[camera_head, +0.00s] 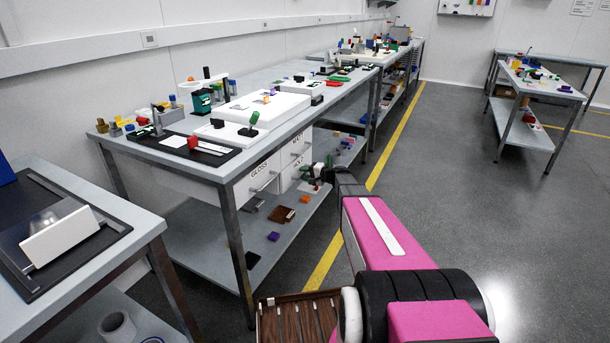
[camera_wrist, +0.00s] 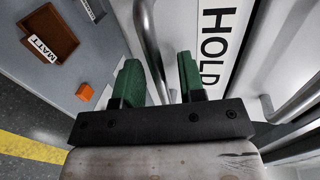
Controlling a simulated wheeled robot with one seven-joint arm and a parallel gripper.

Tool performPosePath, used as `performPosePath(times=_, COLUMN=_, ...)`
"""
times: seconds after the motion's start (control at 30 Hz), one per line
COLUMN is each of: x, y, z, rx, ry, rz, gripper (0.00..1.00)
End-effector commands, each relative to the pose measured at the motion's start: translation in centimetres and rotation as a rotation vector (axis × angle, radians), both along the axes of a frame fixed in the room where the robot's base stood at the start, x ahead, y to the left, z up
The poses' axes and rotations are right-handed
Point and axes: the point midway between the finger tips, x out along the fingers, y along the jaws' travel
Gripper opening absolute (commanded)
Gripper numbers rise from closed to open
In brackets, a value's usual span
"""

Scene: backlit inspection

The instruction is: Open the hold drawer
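The HOLD drawer's white front with its black-lettered label (camera_wrist: 217,45) fills the upper right of the wrist view, turned sideways. Its silver bar handle (camera_wrist: 149,45) runs down between the two green fingers of my gripper (camera_wrist: 160,82). The fingers are apart, one on each side of the bar, with gaps visible, so my gripper is open around the handle. In the head view my gripper (camera_head: 318,172) is small and dark, beside the lower right drawer front (camera_head: 292,174) under the bench. How far that drawer stands out is hard to tell there.
Another bar handle (camera_wrist: 292,103) lies right of the fingers. A GLOSS drawer (camera_head: 262,176) is left of the HOLD drawer. The lower shelf (camera_head: 205,235) holds a brown tray (camera_wrist: 50,35) and an orange block (camera_wrist: 84,92). A bench leg (camera_head: 238,255) stands nearby; the aisle floor is open.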

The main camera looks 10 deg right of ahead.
Motion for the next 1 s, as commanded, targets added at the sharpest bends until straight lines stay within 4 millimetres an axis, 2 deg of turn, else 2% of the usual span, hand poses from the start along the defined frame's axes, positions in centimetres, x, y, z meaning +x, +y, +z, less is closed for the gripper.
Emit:
performPosePath(times=0.27, x=0.1, y=0.1, z=0.0, rx=0.000, ry=0.000, rz=0.000, gripper=0.37)
performPosePath(times=0.3, x=0.1, y=0.1, z=0.0, rx=0.000, ry=0.000, rz=0.000, gripper=0.30)
performPosePath(times=0.4, x=0.1, y=0.1, z=0.0, rx=0.000, ry=0.000, rz=0.000, gripper=0.00)
performPosePath(times=0.63, x=-0.1, y=0.0, z=0.0, rx=-0.001, ry=0.001, rz=0.000, gripper=0.00)
performPosePath(times=0.77, x=-0.8, y=-0.9, z=0.0, rx=-0.001, ry=0.000, rz=-0.001, gripper=0.00)
performPosePath(times=0.87, x=-1.9, y=-2.4, z=0.0, rx=-0.002, ry=0.001, rz=-0.003, gripper=0.00)
performPosePath(times=1.0, x=-4.1, y=-5.4, z=0.0, rx=-0.001, ry=0.000, rz=-0.003, gripper=0.00)
